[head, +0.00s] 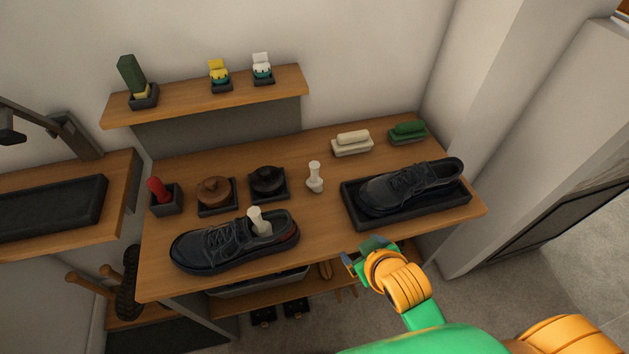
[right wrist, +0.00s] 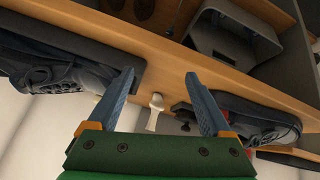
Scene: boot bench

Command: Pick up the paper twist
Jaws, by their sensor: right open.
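A white paper twist (head: 315,178) with a narrow neck and wider ends stands upright in the middle of the bench top. A similar white twist (head: 259,222) sticks up out of the opening of the left dark shoe (head: 215,247). My right gripper (head: 365,254) is open and empty, near the bench's front edge below the right shoe, apart from both twists. In the right wrist view, the standing twist (right wrist: 155,110) shows between the two blue fingers (right wrist: 160,90), some way beyond them. My left gripper is not in view.
The right dark shoe (head: 405,188) sits in a black tray (head: 446,206). Brown (head: 214,191) and black (head: 268,180) round items stand on dark holders at the left. Cream (head: 352,143) and green (head: 408,132) brushes lie at the back. Wood around the standing twist is clear.

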